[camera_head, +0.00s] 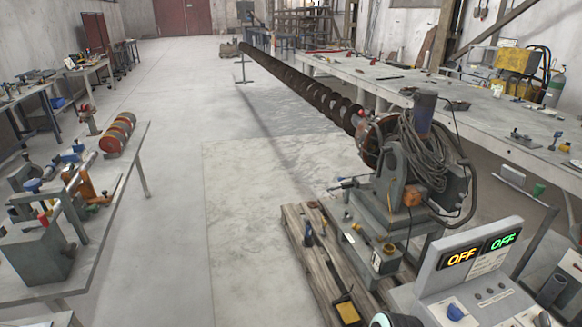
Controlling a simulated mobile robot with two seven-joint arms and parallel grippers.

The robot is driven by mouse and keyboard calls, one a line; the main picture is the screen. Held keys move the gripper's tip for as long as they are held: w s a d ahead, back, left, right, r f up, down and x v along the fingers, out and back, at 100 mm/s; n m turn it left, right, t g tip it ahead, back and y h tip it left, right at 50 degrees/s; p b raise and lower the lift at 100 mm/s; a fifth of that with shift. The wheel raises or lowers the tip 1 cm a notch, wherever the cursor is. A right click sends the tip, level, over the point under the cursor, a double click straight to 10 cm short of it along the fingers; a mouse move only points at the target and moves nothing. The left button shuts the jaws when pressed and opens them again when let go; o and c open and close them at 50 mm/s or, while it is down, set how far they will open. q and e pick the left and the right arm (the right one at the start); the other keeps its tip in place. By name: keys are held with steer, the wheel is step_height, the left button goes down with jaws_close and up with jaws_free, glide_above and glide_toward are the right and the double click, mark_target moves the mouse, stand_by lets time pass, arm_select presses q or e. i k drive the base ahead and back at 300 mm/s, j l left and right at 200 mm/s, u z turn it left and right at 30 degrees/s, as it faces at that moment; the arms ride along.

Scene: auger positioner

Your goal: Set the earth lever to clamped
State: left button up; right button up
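The auger positioner (412,172) stands right of centre, with a grey motor housing and a coil of dark cable. Its long dark auger (300,84) runs away to the back left. I cannot pick out for sure which part is the earth lever, or tell its setting. Small fittings sit on the positioner's grey base plate (352,243), too small to tell apart. A control panel (484,262) at the bottom right shows two OFF displays, one orange and one green, with a blue knob (455,312) below. Neither of my grippers is in view.
A wooden pallet (313,265) lies under the base plate. A bench (105,180) with clamps and red rollers (118,132) stands at the left. A long workbench (440,90) runs along the right. The concrete floor (250,200) between them is clear.

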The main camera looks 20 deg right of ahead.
mark_target(347, 212)
steer(key=i+z, duration=0.2)
steer(key=i, duration=0.6)
steer(key=i+j+z, duration=0.2)
steer(key=i, duration=0.55)
